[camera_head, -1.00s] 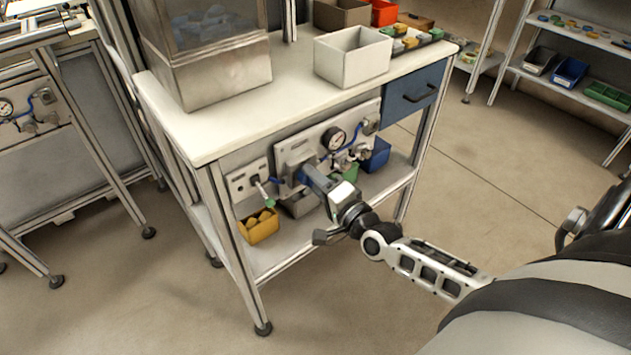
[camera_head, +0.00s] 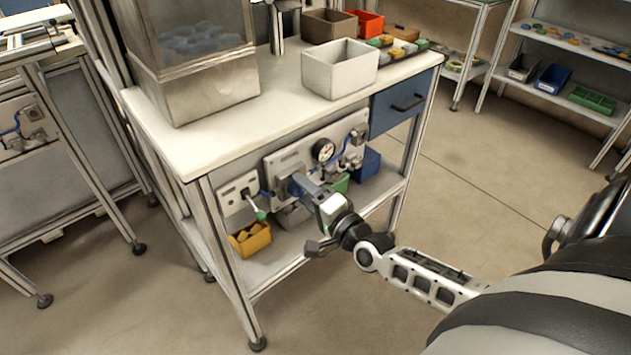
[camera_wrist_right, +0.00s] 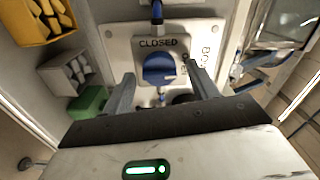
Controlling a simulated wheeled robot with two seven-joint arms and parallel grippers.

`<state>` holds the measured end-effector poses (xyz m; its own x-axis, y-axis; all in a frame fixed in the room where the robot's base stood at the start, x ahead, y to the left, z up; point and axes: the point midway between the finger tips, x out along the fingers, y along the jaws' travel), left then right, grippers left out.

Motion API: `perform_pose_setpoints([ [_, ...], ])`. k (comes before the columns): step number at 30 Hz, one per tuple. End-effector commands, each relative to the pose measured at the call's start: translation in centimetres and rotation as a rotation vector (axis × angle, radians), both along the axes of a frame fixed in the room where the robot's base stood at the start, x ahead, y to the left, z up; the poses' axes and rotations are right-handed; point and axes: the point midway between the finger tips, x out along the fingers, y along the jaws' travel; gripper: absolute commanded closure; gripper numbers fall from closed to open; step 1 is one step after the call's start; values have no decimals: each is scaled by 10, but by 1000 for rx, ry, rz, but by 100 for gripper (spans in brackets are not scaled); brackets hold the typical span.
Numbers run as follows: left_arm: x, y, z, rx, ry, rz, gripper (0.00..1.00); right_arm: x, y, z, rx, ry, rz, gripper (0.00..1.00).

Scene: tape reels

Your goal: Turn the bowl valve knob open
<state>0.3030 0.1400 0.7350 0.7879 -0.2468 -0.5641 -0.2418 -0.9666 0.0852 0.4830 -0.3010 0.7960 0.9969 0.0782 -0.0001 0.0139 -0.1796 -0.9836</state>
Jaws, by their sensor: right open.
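The blue valve knob (camera_wrist_right: 158,69) sits on a pale plate, with the word CLOSED printed above it in the right wrist view. My right gripper (camera_wrist_right: 161,72) is open, with one finger to the left of the knob and one to the right. I cannot tell whether either finger touches it. In the head view my right gripper (camera_head: 303,184) reaches to the grey valve panel (camera_head: 285,161) under the bench top. The gripper hides most of the knob there. My left gripper is out of view.
A pressure gauge (camera_head: 323,150) and blue tubing sit right of the gripper. A small switch panel (camera_head: 237,191) is on the left. Below are a yellow bin (camera_head: 250,240) and a green bin (camera_head: 338,184).

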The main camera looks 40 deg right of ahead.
Motion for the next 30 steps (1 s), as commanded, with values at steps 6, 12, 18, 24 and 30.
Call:
perform_pose_setpoints([
  [6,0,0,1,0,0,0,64,-28,-2,-1,-1,4,1,41],
  [12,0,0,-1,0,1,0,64,-77,-6,-2,-2,6,2,41],
  [18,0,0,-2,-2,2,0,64,-122,-10,-2,-1,5,1,41],
  [24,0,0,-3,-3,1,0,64,-150,-12,-1,-1,3,0,41],
  [30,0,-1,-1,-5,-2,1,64,-158,-13,0,0,0,0,41],
])
